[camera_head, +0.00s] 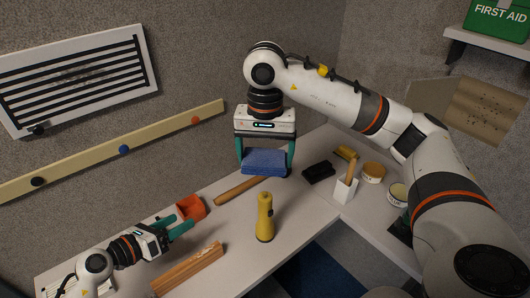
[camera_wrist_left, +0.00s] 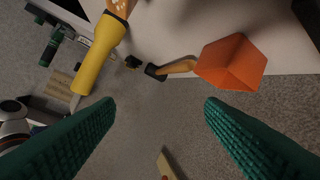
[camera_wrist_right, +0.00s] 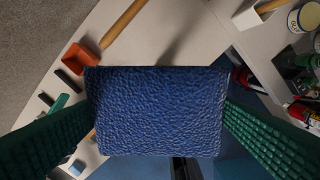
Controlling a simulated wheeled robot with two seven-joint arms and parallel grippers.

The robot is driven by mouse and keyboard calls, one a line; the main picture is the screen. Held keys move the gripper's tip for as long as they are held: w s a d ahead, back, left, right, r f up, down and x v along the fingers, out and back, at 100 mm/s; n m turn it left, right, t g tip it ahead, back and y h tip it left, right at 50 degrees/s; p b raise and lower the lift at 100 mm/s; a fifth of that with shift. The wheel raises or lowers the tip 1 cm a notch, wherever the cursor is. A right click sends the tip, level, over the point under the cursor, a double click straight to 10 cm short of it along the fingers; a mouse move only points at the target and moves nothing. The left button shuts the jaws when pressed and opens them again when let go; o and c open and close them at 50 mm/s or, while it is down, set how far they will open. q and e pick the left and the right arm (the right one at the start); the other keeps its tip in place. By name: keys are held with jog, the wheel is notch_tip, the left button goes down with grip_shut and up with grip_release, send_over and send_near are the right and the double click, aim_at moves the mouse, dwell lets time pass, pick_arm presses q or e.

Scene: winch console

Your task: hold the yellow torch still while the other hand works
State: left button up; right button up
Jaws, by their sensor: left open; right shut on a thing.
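The yellow torch (camera_head: 265,217) stands upright on the table near the middle of the head view. It also shows in the left wrist view (camera_wrist_left: 93,62), outside the fingers. My left gripper (camera_head: 184,221) is open and empty, left of the torch and apart from it. My right gripper (camera_head: 264,170) is shut on a blue block with a rough surface (camera_head: 263,160), held above the table behind the torch. In the right wrist view the blue block (camera_wrist_right: 155,110) fills the middle between the green fingers and hides what is beyond it.
An orange open box (camera_head: 191,207) stands beyond the left gripper. A wooden bar (camera_head: 190,270) lies in front, and a wooden stick (camera_head: 238,190) behind the torch. A black item (camera_head: 318,172), a white holder (camera_head: 345,191) and tubs (camera_head: 373,173) stand at right.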

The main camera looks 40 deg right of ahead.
aim_at(257, 229)
pick_arm(q)
jog(key=s+d+f+m+g, duration=0.1)
jog(key=s+d+m, duration=0.1)
jog(key=d, duration=0.1)
jog(key=s+d+f+m+g+y, duration=0.1)
jog(key=s+d+m, duration=0.2)
jog(key=d, duration=0.1)
jog(key=s+d+f+m+g, duration=0.1)
jog(key=s+d+m, duration=0.1)
jog(key=d+m, duration=0.1)
jog(key=shift+s+d+f+g+y, duration=0.15)
jog(key=shift+d+g+y, duration=0.25)
jog(key=shift+d, duration=0.1)
jog(key=shift+s+d+f+m, duration=0.15)
jog(key=shift+s+d+m, duration=0.05)
jog(key=shift+m, duration=0.1)
jog(key=shift+x, duration=4.95)
jog(key=shift+s+f, duration=0.1)
jog(key=shift+c, duration=0.4)
jog(key=c, duration=0.5)
